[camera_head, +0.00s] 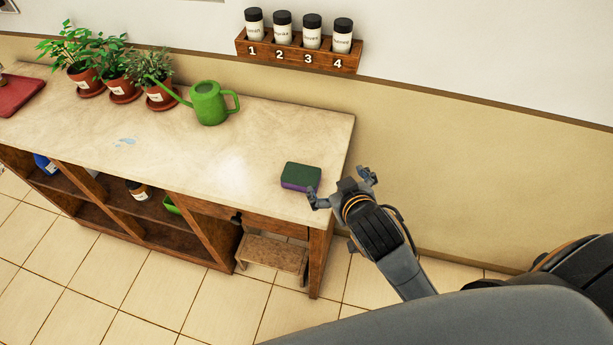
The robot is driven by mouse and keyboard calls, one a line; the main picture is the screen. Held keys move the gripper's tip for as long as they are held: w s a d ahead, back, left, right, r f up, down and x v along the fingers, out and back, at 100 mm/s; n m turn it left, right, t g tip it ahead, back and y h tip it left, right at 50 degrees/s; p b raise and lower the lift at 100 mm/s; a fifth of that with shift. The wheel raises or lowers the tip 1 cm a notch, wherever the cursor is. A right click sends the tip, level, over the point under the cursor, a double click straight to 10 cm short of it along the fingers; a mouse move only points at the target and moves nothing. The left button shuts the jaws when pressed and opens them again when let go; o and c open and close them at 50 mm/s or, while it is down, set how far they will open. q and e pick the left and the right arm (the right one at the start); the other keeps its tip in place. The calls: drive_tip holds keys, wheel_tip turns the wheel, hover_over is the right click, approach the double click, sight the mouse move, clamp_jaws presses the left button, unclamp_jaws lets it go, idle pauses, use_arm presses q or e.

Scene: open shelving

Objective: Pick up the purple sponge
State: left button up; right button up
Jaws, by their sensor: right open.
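The purple sponge (300,176) lies flat on the counter near its right end. Its top is dark green and its purple side shows along the front edge. My right gripper (339,181) is open and empty, just to the right of the sponge at the counter's right edge. One finger is close to the sponge's right side; I cannot tell whether it touches. My left gripper is not in view.
The wooden counter (230,165) has open shelves below and clear room left of the sponge. A green watering can (209,103) and potted plants (119,87) stand behind. A jar rack (298,50) hangs on the wall. A small stool (272,252) stands underneath.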

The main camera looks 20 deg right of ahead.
drive_tip(key=w+a+r+n+t+y, duration=0.4)
drive_tip(key=w+a+r+t+y, duration=0.15)
drive_tip(key=r, duration=0.55)
drive_tip(key=w+a+r+n+t+y, duration=0.4)
drive_tip(key=a+r, duration=0.3)
drive_tip(key=r, duration=0.4)
drive_tip(key=s+a+r+n+g+y, duration=0.1)
drive_tip(key=s+a+n+g+y, duration=0.4)
drive_tip(key=a+n+g, duration=0.4)
drive_tip(key=s+a+r+n+g+y, duration=0.1)
drive_tip(key=s+a+n+g+y, duration=0.1)
drive_tip(key=a+n+g+y, duration=0.65)
drive_tip(key=n+g+h+p, duration=0.2)
drive_tip(key=g+h, duration=0.1)
drive_tip(key=h, duration=1.9)
hover_over(301, 174)
drive_tip(key=f, duration=2.3)
drive_tip(key=shift+w, duration=0.35)
drive_tip(key=f, duration=0.1)
drive_tip(key=f+p, duration=0.1)
drive_tip(key=f, duration=0.1)
drive_tip(key=f+p, duration=0.1)
drive_tip(key=shift+s+f, duration=0.35)
drive_tip(key=shift+f, duration=0.3)
drive_tip(key=c, duration=0.6)
